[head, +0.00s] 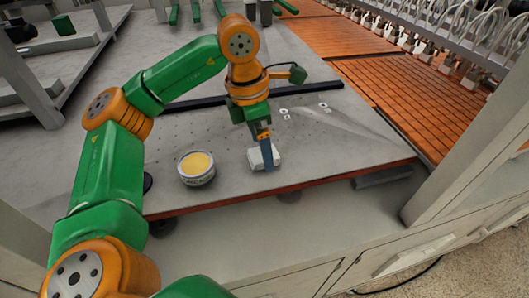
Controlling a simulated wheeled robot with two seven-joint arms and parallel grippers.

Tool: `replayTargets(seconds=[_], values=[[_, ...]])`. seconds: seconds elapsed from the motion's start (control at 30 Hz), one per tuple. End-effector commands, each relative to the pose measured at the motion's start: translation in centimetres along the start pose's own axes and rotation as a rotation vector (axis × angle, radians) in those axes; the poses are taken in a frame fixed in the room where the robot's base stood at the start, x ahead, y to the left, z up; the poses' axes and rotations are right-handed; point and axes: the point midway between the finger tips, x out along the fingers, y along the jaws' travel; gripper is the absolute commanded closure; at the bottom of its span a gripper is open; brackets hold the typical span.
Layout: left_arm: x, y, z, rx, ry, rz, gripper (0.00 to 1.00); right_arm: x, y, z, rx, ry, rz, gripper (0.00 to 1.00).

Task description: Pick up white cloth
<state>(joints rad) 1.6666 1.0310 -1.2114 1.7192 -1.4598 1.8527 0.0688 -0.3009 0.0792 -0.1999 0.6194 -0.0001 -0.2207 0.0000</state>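The white cloth (255,160) is a small, folded, block-like white piece on the grey table, near its front edge. My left gripper (267,163) points down at the cloth, and a blue finger covers part of its right side. White shows on both sides of this finger. The other finger is hidden, so I cannot tell whether the gripper is open or shut on the cloth. I also cannot tell whether the cloth touches the table. My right gripper is not in view.
A round tin with yellow contents (196,167) stands left of the cloth. A dark bar (205,101) lies across the grey table (345,140) behind the gripper. Orange slatted panels (400,85) and a row of metal hoops are at the right. The table right of the cloth is mostly clear.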

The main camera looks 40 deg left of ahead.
Motion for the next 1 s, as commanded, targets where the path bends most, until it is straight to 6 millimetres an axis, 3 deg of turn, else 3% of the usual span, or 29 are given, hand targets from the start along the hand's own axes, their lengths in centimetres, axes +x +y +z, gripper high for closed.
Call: replayTargets(seconds=[0.13, 0.33, 0.6, 0.67, 1.0], values=[[1.5, -0.1, 0.0, 0.001, 0.000, -0.001, 0.03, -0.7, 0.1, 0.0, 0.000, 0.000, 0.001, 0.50], [1.6, -0.1, 0.1, 0.002, -0.003, -0.001, 0.05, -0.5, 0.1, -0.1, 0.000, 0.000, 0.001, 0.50], [1.6, -0.1, 0.1, 0.003, -0.003, -0.002, 0.78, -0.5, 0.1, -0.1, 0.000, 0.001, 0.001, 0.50], [1.6, -0.1, 0.1, 0.003, -0.004, -0.002, 0.91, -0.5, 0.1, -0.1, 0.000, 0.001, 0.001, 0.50], [1.0, 0.0, 0.3, 0.002, -0.008, 0.001, 0.92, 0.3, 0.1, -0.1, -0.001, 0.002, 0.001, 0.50]])
